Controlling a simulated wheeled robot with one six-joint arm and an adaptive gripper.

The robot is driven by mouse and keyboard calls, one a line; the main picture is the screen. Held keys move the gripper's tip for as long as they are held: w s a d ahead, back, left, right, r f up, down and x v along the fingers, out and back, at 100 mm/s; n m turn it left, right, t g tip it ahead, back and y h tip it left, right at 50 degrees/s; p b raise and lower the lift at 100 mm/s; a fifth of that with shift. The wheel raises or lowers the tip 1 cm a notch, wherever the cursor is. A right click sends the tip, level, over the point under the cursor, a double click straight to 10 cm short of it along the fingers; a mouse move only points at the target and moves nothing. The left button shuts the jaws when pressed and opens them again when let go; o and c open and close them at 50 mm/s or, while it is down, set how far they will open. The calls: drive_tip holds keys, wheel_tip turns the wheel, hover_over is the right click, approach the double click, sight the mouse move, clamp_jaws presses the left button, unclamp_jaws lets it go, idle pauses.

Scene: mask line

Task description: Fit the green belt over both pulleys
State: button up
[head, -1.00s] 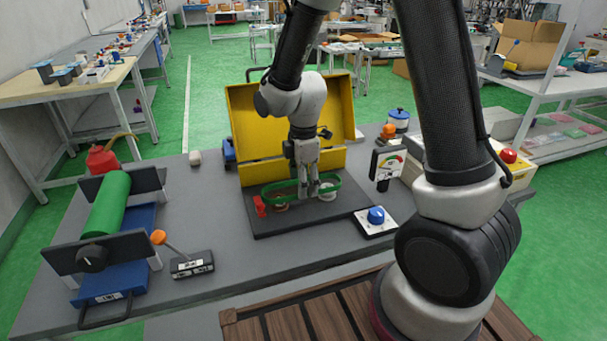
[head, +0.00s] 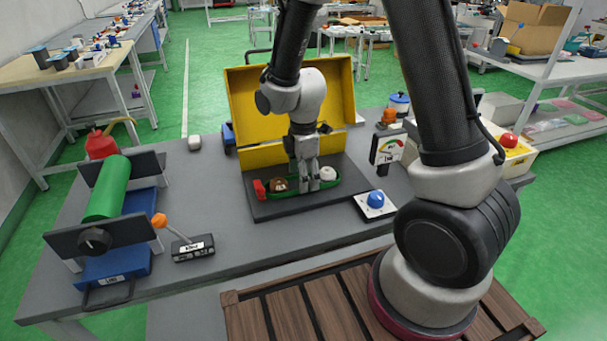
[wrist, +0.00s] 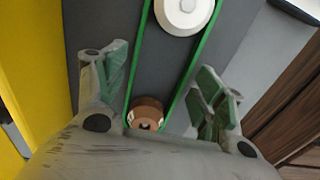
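The green belt (head: 334,186) is a long loop low at the dark base plate (head: 275,212). In the wrist view the belt (wrist: 137,60) runs around the outside of the white pulley (wrist: 184,12) and the brown pulley (wrist: 147,113). In the head view the brown pulley (head: 279,184) is left and the white pulley (head: 328,174) right. My gripper (head: 307,184) points down between them. In the wrist view my gripper (wrist: 163,90) is open, one finger on each side of the belt. How deep the belt sits on the pulleys is hard to tell.
A red part (head: 260,189) stands at the plate's left end. A yellow open lid (head: 245,100) rises behind. A blue knob (head: 376,199) and a gauge (head: 387,150) are to the right. A green roller unit (head: 108,190) is at left.

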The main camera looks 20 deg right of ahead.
drive_tip(key=shift+o, duration=0.2)
wheel_tip(320, 180, up, 12)
idle(0.5)
idle(0.5)
drive_tip(key=s+d+r+m+t, duration=0.2)
drive_tip(key=s+d+r+m, duration=0.5)
drive_tip(key=s+m, duration=0.2)
drive_tip(key=s+d+r+m+t, duration=0.2)
drive_tip(key=s+d+r+m, duration=0.5)
drive_tip(key=s+d+m, duration=0.1)
drive_tip(key=shift+s+r+m, duration=0.15)
drive_tip(key=shift+s+m, duration=0.35)
drive_tip(key=shift+s, duration=0.5)
